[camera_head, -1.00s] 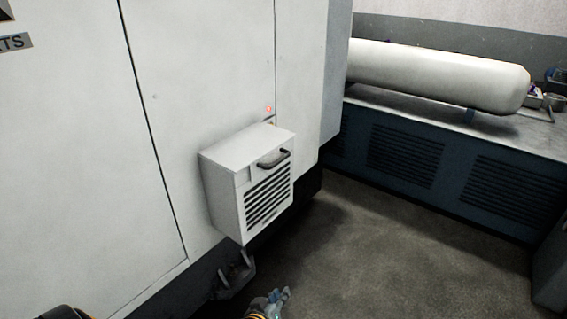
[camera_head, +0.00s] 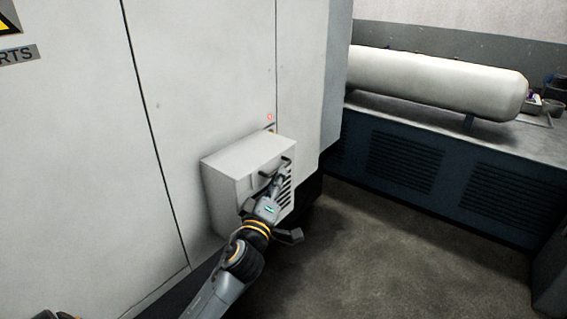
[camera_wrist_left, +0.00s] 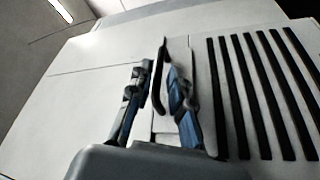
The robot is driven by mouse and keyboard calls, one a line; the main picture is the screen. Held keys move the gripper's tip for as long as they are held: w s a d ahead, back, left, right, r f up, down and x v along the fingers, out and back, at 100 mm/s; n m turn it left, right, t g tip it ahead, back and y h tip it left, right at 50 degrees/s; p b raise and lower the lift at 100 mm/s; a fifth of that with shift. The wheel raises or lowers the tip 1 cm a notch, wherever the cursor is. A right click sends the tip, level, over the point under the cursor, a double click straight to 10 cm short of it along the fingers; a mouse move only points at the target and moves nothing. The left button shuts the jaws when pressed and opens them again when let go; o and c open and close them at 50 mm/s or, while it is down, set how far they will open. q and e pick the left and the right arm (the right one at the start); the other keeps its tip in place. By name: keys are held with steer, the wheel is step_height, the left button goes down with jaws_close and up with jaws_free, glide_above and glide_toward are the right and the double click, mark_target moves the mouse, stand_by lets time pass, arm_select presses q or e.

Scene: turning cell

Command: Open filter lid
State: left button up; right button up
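The filter box (camera_head: 235,180) is a light grey box on the front of the white machine, with a flat lid (camera_head: 250,153) on top that looks closed. A dark bar handle (camera_head: 286,161) sits at the lid's front edge. My left gripper (camera_head: 281,175) is at the handle, in front of the box, and covers part of the slotted front. In the left wrist view the two fingers of the left gripper (camera_wrist_left: 160,72) are apart, with the handle (camera_wrist_left: 160,90) between them, closer to the right finger. Contact cannot be made out.
The white machine (camera_head: 70,130) stands behind the box, with a small red light (camera_head: 269,117) above it. A white tank (camera_head: 440,82) lies on a dark blue cabinet (camera_head: 440,175) at right. The floor (camera_head: 400,260) between is clear.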

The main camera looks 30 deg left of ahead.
mark_target(284, 165)
arm_select(q)
steer(key=x, duration=0.4)
steer(key=shift+w+p, duration=0.35)
steer(key=shift+w, duration=0.05)
jaws_close()
